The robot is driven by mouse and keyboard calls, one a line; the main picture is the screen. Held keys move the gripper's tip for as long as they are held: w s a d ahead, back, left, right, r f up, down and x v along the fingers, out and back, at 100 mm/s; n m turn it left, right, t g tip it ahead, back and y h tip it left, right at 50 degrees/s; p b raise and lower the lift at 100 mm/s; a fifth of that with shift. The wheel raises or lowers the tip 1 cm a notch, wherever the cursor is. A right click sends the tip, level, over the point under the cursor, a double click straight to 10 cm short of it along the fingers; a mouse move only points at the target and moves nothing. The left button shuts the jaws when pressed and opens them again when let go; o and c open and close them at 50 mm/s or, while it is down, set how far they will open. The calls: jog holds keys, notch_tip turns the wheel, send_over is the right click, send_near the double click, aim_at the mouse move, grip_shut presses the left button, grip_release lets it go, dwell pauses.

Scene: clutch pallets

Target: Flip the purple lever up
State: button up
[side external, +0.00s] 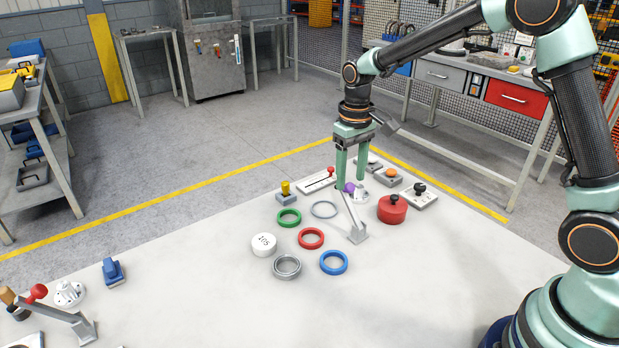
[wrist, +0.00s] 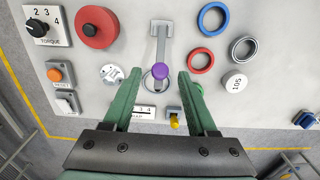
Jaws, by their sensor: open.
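The purple lever has a purple knob (side external: 350,187) on a grey arm that runs down to a grey bracket (side external: 358,235) on the pale table. In the side external view the arm leans up from the bracket toward my gripper. In the wrist view the purple knob (wrist: 160,71) shows between the fingertips, with its grey bracket (wrist: 162,28) beyond. My gripper (side external: 350,176) points down over the knob and is open, with a green finger on each side. It also shows in the wrist view (wrist: 160,74). Whether either finger touches the knob, I cannot tell.
A red round block with a black knob (side external: 392,211) stands to the right. A slider with a red knob (side external: 318,182) and a yellow-topped switch (side external: 286,192) are near. Several rings, including a blue one (side external: 334,262), and a white disc (side external: 264,244) lie in front.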

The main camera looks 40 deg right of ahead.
jog(key=shift+f, duration=0.85)
jog(key=shift+c, duration=0.3)
grip_shut()
jog(key=shift+r, duration=0.1)
dwell(0.5)
